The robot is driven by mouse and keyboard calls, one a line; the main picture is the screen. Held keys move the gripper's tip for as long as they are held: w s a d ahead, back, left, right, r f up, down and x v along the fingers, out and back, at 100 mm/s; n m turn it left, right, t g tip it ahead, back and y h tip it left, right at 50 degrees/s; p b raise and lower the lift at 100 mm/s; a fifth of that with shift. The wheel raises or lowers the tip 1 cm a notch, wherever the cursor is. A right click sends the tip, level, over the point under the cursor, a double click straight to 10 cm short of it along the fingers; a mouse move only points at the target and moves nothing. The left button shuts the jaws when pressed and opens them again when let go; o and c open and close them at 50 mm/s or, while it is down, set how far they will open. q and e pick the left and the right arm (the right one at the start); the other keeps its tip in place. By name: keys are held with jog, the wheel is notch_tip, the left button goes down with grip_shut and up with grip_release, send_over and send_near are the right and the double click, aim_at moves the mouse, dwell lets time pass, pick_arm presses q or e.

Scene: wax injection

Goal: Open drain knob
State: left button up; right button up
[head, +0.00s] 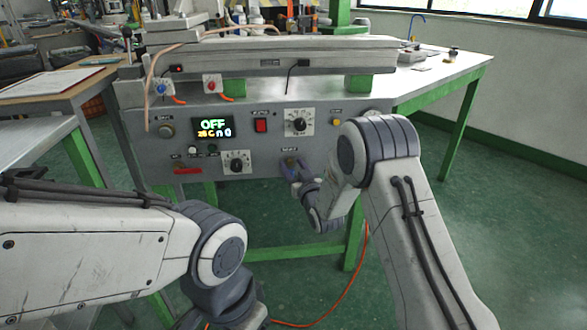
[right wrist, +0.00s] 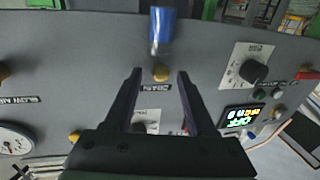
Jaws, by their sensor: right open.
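A small brass knob (right wrist: 161,73) sits on the grey control panel in the right wrist view, beside a dark label (right wrist: 156,87) too blurred to read surely. I take it to be the drain knob. My right gripper (right wrist: 159,76) is open, its two dark fingers on either side of the knob with gaps. Whether the fingertips reach the panel I cannot tell.
The grey machine panel (head: 335,150) carries a display reading OFF (head: 212,127), a red switch (head: 261,125) and black dials (head: 299,122). A blue cylinder with a metal end (right wrist: 162,28) shows near the knob. An orange cable (head: 345,292) lies on the green floor.

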jog(key=shift+w, duration=0.1)
grip_shut()
dwell(0.3)
jog(key=n, duration=0.2)
jog(key=n+g+p, duration=0.1)
jog(key=n, duration=0.1)
jog(key=shift+a+r+n+h, duration=0.15)
jog(key=shift+r+n+h, duration=0.05)
jog(key=shift+n+h, duration=0.1)
jog(key=n+h+p, duration=0.1)
jog(key=n, duration=0.3)
jog(key=shift+a+r+n+g, duration=0.1)
jog(key=shift+n+g, duration=0.2)
jog(key=n+h+p, duration=0.1)
jog(key=n, duration=0.2)
jog(key=shift+a, duration=0.15)
jog(key=shift+n+h+p, duration=0.7)
jog(key=shift+n+p, duration=0.6)
jog(key=shift+n, duration=0.3)
jog(key=shift+a, duration=0.1)
